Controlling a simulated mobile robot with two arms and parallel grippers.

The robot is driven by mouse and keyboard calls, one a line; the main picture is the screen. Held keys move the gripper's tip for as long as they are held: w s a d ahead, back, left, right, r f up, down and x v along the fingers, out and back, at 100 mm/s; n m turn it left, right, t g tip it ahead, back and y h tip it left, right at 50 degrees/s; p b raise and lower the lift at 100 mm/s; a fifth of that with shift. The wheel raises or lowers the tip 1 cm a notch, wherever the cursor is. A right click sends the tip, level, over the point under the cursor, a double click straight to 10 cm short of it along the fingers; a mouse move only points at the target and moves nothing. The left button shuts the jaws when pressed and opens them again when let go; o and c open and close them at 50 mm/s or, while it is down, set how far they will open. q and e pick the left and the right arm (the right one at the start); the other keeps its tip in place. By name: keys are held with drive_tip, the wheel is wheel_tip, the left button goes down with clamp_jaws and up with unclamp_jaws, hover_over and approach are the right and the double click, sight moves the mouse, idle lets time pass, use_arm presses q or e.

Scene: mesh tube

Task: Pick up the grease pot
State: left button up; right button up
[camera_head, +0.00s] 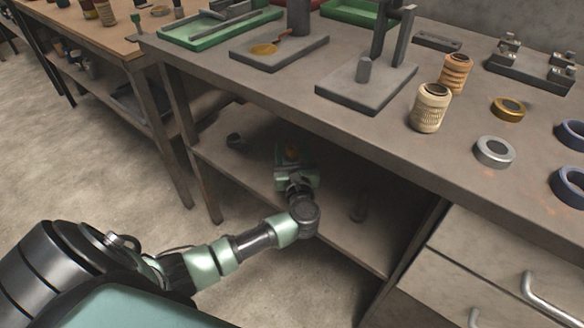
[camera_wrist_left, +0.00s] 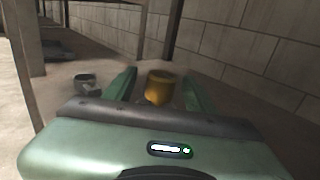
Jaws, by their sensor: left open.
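The grease pot looks to be the small yellow-orange pot (camera_wrist_left: 160,88) in the left wrist view, upright on the lower shelf. In the head view a bit of the pot (camera_head: 292,152) shows just past my left gripper (camera_head: 294,168), which hides the rest. My left gripper (camera_wrist_left: 158,90) is open, with one green finger on each side of the pot. The pot stands between or just beyond the fingertips; I cannot tell whether they touch it. My right gripper is not in view.
A small dark grey container (camera_head: 237,141) stands on the lower shelf (camera_head: 222,162), left of my gripper; it also shows in the wrist view (camera_wrist_left: 87,84). The bench top (camera_head: 400,150) overhangs the shelf, with drawers (camera_head: 490,270) at right.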

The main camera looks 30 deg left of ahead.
use_arm(q)
drive_tip(key=shift+c, duration=0.3)
clamp_jaws()
idle(1.1)
